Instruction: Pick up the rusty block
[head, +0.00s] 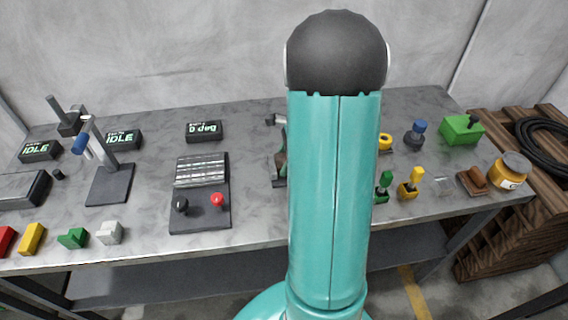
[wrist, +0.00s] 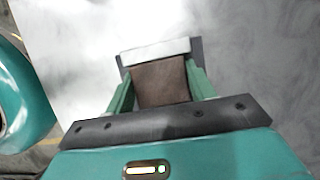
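In the wrist view, a brown, rust-coloured block (wrist: 160,84) sits between the two green fingers of my gripper (wrist: 160,78). The fingers lie against its left and right sides, and my gripper looks shut on it. A pale bar crosses the block's far end, with dark grey edges beside it; I cannot tell whether the bar belongs to the block. In the head view, my teal arm stands upright in the middle and hides my gripper and the block.
The grey workbench (head: 255,225) holds a plate with black and red knobs (head: 200,217), a clamp stand (head: 110,183), small coloured blocks at front left, and green and yellow tools at right. A brown-orange block (head: 473,181) lies by an orange jar (head: 508,171). Wooden crates (head: 500,225) stand right.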

